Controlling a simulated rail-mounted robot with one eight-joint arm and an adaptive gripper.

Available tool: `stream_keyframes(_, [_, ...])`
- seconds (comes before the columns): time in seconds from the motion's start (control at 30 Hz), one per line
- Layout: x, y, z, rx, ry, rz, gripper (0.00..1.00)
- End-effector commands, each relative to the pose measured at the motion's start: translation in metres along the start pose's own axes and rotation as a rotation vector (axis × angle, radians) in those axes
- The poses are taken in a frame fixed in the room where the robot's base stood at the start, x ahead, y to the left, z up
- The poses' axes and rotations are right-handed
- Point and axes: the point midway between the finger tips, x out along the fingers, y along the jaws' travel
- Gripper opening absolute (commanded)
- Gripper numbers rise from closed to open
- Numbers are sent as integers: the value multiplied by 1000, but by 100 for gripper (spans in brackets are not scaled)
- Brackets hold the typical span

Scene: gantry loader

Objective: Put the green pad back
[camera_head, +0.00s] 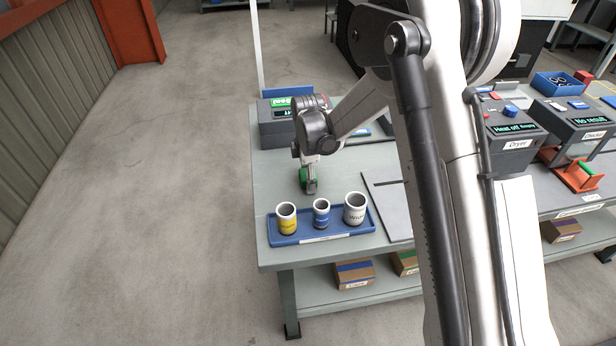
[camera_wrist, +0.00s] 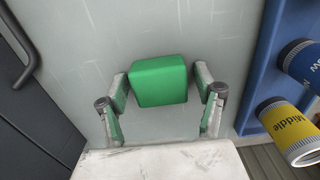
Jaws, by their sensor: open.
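The green pad (camera_wrist: 158,80) is a block with rounded edges, seen in the wrist view on the pale grey bench top (camera_wrist: 190,25). My gripper (camera_wrist: 161,88) is open, with one finger on each side of the pad and a narrow gap showing on both sides. In the head view my gripper (camera_head: 308,182) points down over the bench, behind the blue tray; green shows at its fingers. I cannot tell there which green is the pad and which is the finger lining.
A blue tray (camera_head: 330,235) holds a yellow cup (camera_head: 287,219), a small blue cup (camera_head: 321,213) and a white cup (camera_head: 354,208). A grey plate (camera_head: 390,200) lies right of it. A dark device (camera_head: 275,128) stands behind my gripper; the dryer (camera_head: 513,125) is right.

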Motion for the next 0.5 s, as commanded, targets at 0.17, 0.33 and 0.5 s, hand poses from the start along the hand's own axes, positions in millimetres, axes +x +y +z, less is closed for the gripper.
stream_keyframes(0.17, [-4, 0, 0, 0, 0, 0, 66])
stream_keyframes(0.33, [-26, 0, 0, 0, 0, 0, 66])
stream_keyframes(0.5, [-62, 0, 0, 0, 0, 0, 66])
